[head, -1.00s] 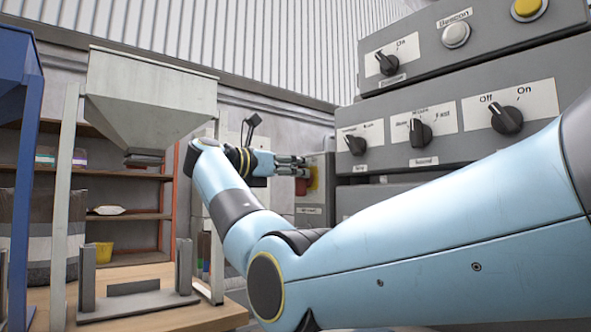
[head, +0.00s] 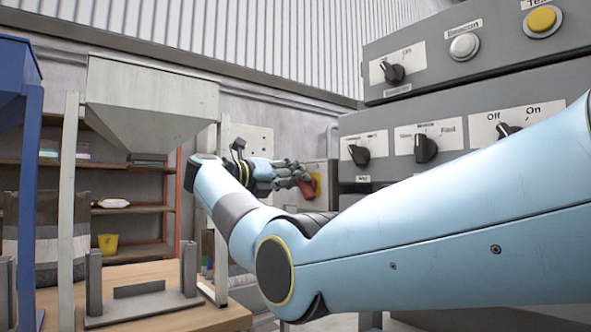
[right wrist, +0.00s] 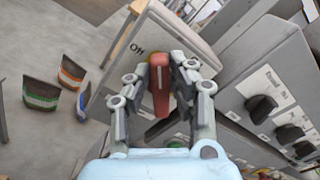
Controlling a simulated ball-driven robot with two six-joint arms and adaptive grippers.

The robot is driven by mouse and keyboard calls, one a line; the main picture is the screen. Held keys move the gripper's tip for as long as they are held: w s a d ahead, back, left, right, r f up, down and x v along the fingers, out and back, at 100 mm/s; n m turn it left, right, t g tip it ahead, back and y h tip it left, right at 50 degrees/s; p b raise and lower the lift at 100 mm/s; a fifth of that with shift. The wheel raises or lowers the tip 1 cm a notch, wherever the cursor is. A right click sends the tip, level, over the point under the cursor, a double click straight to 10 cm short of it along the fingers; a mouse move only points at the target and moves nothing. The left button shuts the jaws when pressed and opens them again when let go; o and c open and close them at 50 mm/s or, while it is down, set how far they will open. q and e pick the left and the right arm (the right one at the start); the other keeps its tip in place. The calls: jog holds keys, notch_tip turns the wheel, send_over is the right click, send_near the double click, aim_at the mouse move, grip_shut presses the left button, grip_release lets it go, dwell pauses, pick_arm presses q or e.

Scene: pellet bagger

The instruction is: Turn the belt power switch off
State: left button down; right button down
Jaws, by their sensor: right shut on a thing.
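The belt power switch box (head: 330,172) is a grey box on the wall beside the control cabinet, with a yellow plate behind a red handle (head: 307,189). My right gripper (head: 302,178) reaches it from the left and is shut on the handle. In the right wrist view the red handle (right wrist: 159,88) sits between the two fingers, and an "Off" label shows on the pale box face (right wrist: 137,62) above and left of it. The fingers and the handle's angle hide other markings on the face. My left gripper is in neither view.
The control cabinet (head: 440,95) with black knobs, labels and push buttons stands close on the right. A grey hopper (head: 150,105) on a stand is at the left, with shelves (head: 140,210) behind it. Several bags stand on the floor in the wrist view.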

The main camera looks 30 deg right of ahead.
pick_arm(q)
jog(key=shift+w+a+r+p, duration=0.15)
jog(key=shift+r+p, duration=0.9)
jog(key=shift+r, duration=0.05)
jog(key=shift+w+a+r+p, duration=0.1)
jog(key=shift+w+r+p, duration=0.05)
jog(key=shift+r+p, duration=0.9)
pick_arm(e)
jog(key=shift+w+f+n, duration=0.1)
jog(key=shift+f+n, duration=0.15)
jog(key=shift+n, duration=1.4)
jog(key=shift+w+f+n, duration=0.15)
jog(key=shift+f+n, duration=0.15)
jog(key=shift+n, duration=1.4)
jog(key=shift+w+f+n, duration=0.1)
jog(key=shift+f+n, duration=0.15)
jog(key=shift+n, duration=1.4)
jog(key=shift+d, duration=0.1)
jog(key=c, duration=1.2)
grip_release()
jog(key=shift+d+f, duration=0.1)
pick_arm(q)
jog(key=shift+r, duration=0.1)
pick_arm(e)
jog(key=a, duration=1.2)
jog(key=shift+s, duration=0.45)
